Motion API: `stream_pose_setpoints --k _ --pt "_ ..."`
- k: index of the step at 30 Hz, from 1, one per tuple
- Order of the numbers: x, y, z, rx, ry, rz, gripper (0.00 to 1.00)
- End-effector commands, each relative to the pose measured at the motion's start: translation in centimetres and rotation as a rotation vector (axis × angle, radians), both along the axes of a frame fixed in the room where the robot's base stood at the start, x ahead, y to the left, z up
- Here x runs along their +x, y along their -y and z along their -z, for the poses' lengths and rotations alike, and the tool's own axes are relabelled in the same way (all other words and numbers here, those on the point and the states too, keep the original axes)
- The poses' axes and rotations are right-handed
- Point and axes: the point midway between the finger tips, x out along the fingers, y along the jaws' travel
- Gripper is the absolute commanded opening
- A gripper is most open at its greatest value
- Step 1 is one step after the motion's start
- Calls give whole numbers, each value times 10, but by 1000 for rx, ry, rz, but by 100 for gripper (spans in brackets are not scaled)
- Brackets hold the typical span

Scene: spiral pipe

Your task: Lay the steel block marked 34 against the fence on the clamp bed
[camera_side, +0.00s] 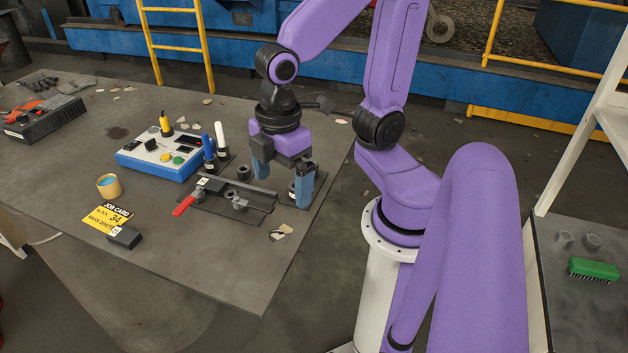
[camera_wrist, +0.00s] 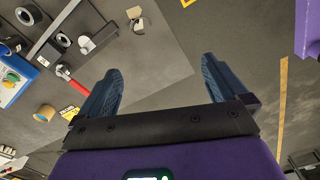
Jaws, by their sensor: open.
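A small dark block (camera_side: 124,238) with a white label lies on the table at the front edge of the yellow job card (camera_side: 108,217), which reads 34. The block's own mark is too small to read. The clamp bed (camera_side: 258,213), a dark plate with rails and a red handle (camera_side: 184,205), lies right of the card; its red handle also shows in the wrist view (camera_wrist: 70,80). My gripper (camera_side: 283,188) is open and empty above the right end of the clamp bed. In the wrist view its fingers (camera_wrist: 161,65) stand wide apart with nothing between them.
A blue control box (camera_side: 160,157) stands behind the clamp bed, with blue and white markers (camera_side: 220,140) upright beside it. A tan cup (camera_side: 109,187) stands behind the card. Scraps (camera_side: 281,232) lie near the table's right edge.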

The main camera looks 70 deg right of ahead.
Motion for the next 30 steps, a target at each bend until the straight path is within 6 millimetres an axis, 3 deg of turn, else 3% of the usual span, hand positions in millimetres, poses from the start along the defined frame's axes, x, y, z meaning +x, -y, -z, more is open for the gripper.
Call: stream_pose_setpoints --k 3,9,30 --pt "-30 7 1 6 -1 38 100" --pt "-52 14 4 8 -3 80 100" --pt "-54 14 4 8 -3 85 100"
